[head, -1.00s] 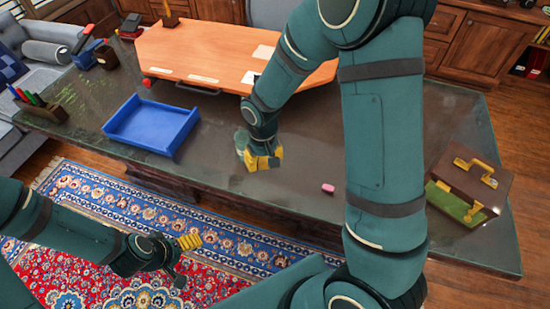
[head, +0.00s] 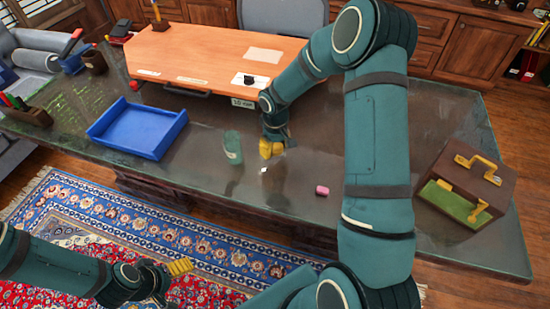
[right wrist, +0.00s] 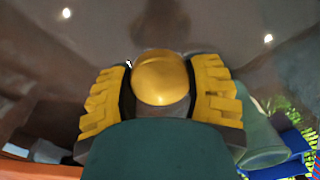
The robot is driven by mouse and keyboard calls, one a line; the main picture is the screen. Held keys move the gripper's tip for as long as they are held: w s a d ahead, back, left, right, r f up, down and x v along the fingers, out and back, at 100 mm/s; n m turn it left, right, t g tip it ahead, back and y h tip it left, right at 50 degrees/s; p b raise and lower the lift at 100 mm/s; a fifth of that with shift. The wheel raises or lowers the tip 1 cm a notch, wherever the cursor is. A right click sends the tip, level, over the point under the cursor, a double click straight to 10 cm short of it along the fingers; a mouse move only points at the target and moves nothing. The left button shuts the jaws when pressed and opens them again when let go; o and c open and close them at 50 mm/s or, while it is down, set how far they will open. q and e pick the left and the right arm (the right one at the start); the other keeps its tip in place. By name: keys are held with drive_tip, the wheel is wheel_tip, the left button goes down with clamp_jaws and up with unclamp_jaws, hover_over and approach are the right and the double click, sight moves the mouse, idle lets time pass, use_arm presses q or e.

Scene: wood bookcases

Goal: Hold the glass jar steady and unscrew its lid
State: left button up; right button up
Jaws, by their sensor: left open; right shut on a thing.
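The greenish glass jar (head: 233,147) stands upright on the dark desk, right of the blue tray. It also shows at the lower right of the right wrist view (right wrist: 261,143), with no lid on its mouth. My right gripper (head: 271,149) is just right of the jar and apart from it. It is shut on the round gold lid (right wrist: 160,80), which sits between the yellow fingers in the right wrist view. My left gripper (head: 180,267) is open and empty over the rug, in front of the desk and far from the jar.
A blue tray (head: 112,137) lies left of the jar. A pink block (head: 322,190) and a brown box with yellow handles (head: 457,196) are on the right. An orange wooden board (head: 205,60) is behind. Bare desk lies in front of the jar.

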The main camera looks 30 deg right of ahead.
sight(275, 160)
drive_tip(key=shift+f+b, duration=0.35)
drive_tip(key=shift+f, duration=1.85)
drive_tip(key=shift+f, duration=0.15)
drive_tip(key=o, duration=1.3)
drive_tip(key=shift+r, duration=0.25)
wheel_tip(275, 160, up, 12)
drive_tip(key=shift+f+p, duration=0.1)
drive_tip(key=shift+p, duration=1)
